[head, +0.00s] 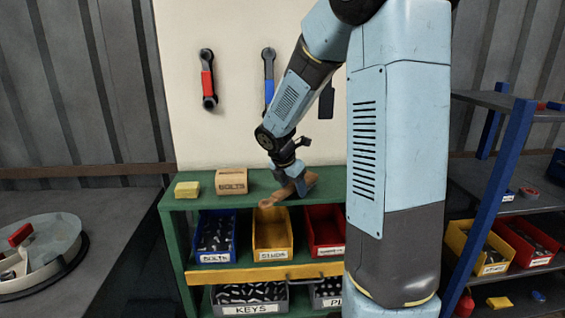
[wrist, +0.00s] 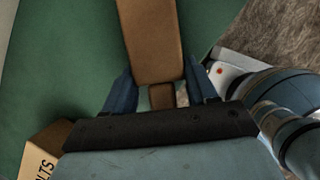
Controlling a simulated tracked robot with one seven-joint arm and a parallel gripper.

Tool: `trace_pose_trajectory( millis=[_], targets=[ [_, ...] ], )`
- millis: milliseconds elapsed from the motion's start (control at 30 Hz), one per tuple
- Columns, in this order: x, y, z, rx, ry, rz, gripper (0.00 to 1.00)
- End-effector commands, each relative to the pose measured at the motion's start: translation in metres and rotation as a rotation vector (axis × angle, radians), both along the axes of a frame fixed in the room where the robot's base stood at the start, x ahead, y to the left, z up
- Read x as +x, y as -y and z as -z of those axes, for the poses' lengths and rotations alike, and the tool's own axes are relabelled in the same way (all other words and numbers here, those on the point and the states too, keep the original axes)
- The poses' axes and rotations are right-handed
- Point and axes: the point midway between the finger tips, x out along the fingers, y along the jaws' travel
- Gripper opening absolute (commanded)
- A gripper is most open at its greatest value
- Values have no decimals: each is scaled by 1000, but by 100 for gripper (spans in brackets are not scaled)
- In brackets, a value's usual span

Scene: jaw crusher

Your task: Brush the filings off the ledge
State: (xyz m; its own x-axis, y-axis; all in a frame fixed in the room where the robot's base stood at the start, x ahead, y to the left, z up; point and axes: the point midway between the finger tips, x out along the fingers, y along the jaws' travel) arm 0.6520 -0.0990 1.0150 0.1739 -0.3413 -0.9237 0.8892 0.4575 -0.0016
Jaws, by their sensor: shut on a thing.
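My gripper (head: 298,183) is over the green bench top (head: 188,204), pointing down, with its blue fingers either side of a brown wooden-looking piece. This piece looks like the brush (head: 275,199); its bristles cannot be made out. In the wrist view the flat brown brush body (wrist: 150,40) runs up from between the two fingers (wrist: 160,93), which are shut on its narrow end. It is at or just above the bench top; contact is unclear. I cannot make out any filings or the ledge.
A yellow sponge-like block (head: 187,190) and a box marked BOLTS (head: 231,182) stand left on the bench. Labelled bins, including a yellow one (head: 272,240), sit below. Wrenches (head: 208,80) hang behind. Right is a blue-framed shelf (head: 505,155); left, a round grey machine part (head: 55,245).

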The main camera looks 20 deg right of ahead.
Motion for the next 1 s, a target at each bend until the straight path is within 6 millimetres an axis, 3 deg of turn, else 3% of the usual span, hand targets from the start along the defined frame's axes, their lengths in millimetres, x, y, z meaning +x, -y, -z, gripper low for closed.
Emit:
trace_pose_trajectory(
  millis=[367,433,1000],
  targets=[
    [2,-23,-4,-1,1,7,24],
    [2,-24,-22,-1,7,7,24],
    [3,-32,-72,1,2,-8,24]
  ],
)
